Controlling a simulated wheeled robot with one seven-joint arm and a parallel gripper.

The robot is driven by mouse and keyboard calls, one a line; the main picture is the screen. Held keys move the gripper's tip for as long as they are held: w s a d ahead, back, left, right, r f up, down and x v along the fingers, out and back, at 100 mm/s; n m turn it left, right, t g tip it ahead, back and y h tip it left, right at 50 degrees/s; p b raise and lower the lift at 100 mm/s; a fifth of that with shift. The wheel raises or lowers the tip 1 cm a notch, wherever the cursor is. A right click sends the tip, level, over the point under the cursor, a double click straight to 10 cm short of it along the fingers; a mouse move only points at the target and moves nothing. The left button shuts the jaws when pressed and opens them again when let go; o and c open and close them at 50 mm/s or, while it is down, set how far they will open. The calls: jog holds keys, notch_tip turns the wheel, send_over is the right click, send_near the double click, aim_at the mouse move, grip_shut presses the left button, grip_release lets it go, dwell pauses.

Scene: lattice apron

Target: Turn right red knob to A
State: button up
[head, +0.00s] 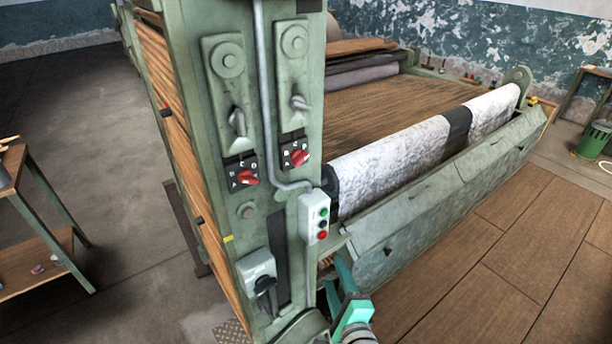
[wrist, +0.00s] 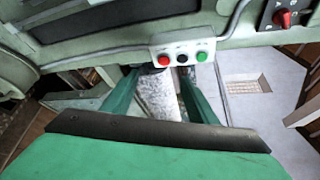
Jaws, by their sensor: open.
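The right red knob (head: 300,158) sits on a dark plate with white letters, on the right strip of the green machine column. Its grip lies slanted, and A is at the plate's lower left; I cannot tell which letter it points to. A red knob on a dark plate, apparently the same one, shows at the top right of the wrist view (wrist: 284,18). A similar left red knob (head: 245,177) sits on the left strip. My gripper (head: 340,276) is open and empty, low beside the column, below the knob and apart from it. Its spread teal fingers show in the wrist view (wrist: 158,80).
A white button box (head: 314,217) with green, black and red buttons sticks out between my gripper and the right knob. A grey conduit (head: 262,90) runs beside the knob. Levers (head: 299,103) stand above both knobs. A white roll (head: 400,155) lies to the right.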

jog(key=w+r+m+y, duration=0.25)
jog(key=w+r, duration=0.25)
jog(key=r, duration=0.7)
jog(key=g+y, duration=0.1)
jog(key=y, duration=0.4)
send_near(303, 161)
jog(key=shift+m, duration=0.45)
jog(key=x, duration=0.8)
jog(key=shift+w+a, duration=0.3)
jog(key=shift+c, duration=0.3)
jog(key=c, duration=1)
